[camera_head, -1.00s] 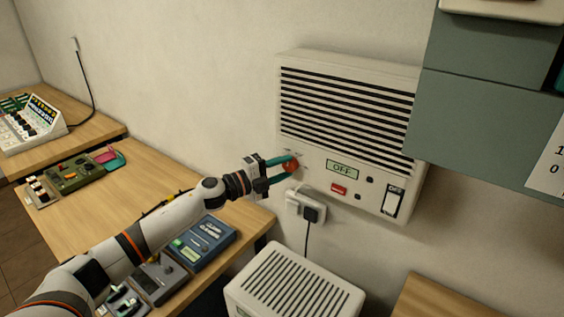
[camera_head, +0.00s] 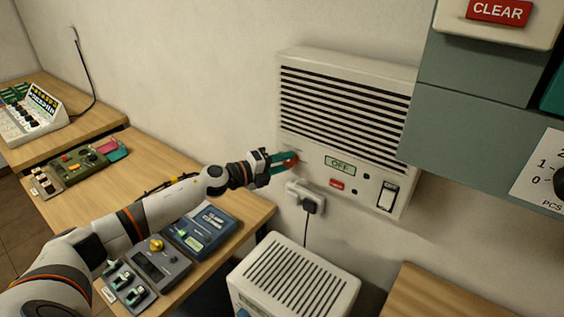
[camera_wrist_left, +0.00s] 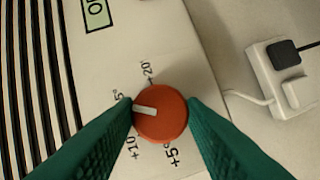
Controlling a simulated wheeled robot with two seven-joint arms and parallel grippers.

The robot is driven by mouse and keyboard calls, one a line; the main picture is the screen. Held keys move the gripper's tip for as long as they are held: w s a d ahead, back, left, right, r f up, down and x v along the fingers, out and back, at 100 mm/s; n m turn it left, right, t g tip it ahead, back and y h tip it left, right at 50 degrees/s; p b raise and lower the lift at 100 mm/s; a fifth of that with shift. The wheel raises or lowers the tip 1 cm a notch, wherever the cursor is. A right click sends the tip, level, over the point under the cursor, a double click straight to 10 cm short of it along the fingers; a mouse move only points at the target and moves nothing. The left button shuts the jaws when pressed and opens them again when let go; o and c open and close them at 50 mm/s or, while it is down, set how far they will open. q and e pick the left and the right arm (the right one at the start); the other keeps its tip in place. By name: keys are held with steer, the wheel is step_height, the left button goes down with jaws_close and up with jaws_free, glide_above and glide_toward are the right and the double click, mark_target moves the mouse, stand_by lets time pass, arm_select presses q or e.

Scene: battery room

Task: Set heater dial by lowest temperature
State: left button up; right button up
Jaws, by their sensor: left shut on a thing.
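The heater (camera_head: 400,135) is a cream wall unit with dark slats and a small green display (camera_head: 340,167) reading OFF. Its round orange-red dial (camera_wrist_left: 165,122) sits at the panel's lower left. The dial's white pointer points left, toward a label ending in 5° that is partly covered by a finger; marks +5°, +10 and 20° also show. My left gripper (camera_head: 290,161) is shut on the dial, with green fingers on both sides of it in the left wrist view. My right gripper is not in view.
A red button (camera_head: 336,185) and a rocker switch (camera_head: 388,196) are on the heater panel. A plugged socket (camera_head: 305,197) is below. A vented white box (camera_head: 295,280) stands under it. A desk (camera_head: 150,180) with several instruments is at left; a grey-green cabinet (camera_head: 470,85) is at right.

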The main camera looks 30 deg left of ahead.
arm_select(q)
steer(key=shift+f, duration=0.1)
steer(key=o, duration=1)
steer(key=b+v, duration=0.6)
steer(key=v, duration=0.6)
steer(key=shift+f, duration=0.1)
